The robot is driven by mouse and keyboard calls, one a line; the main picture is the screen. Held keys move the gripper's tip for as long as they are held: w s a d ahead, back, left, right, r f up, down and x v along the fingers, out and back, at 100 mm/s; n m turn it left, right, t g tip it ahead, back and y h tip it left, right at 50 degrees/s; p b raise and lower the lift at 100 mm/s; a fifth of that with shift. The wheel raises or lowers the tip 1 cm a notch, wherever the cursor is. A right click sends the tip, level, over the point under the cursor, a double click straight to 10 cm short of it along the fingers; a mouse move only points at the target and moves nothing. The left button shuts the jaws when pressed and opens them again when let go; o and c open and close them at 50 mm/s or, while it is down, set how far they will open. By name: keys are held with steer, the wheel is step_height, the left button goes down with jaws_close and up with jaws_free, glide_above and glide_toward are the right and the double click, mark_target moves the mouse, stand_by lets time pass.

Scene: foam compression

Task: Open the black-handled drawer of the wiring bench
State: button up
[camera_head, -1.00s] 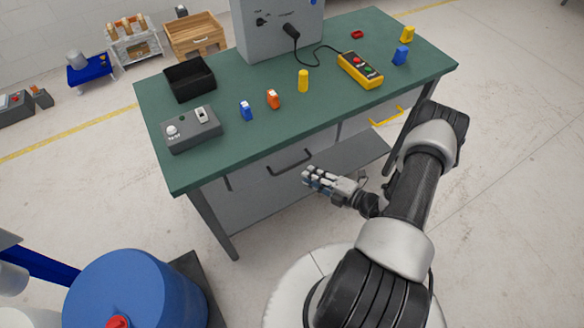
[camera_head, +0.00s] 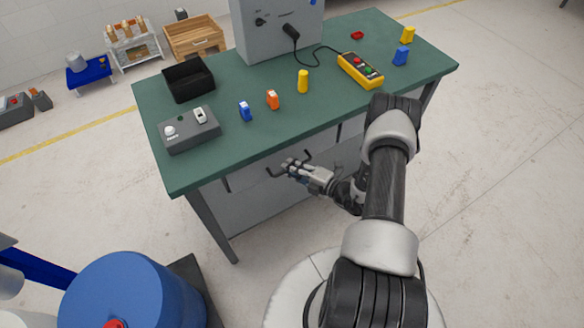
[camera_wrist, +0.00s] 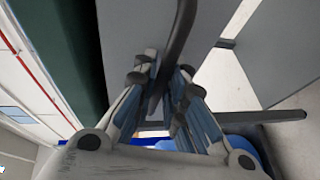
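The wiring bench (camera_head: 225,150) has a green top with grey drawer fronts below. The black handle (camera_head: 270,173) is on the front of the left drawer (camera_head: 240,180), which looks shut. My gripper (camera_head: 287,168) is at this handle and covers its middle. In the wrist view the black handle (camera_wrist: 182,30) runs between the two fingertips of my gripper (camera_wrist: 165,72). The fingers stand a little apart, one on each side of the bar. Firm contact with the bar cannot be made out. My arm hides the part of the bench front to the right.
On the bench top are a black bin (camera_head: 190,80), a grey switch box (camera_head: 190,130), a yellow pendant (camera_head: 360,70), a grey cabinet (camera_head: 275,30) and small coloured pieces. A blue drum (camera_head: 135,290) stands at the lower left.

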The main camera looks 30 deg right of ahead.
jaws_close()
stand_by(0.3)
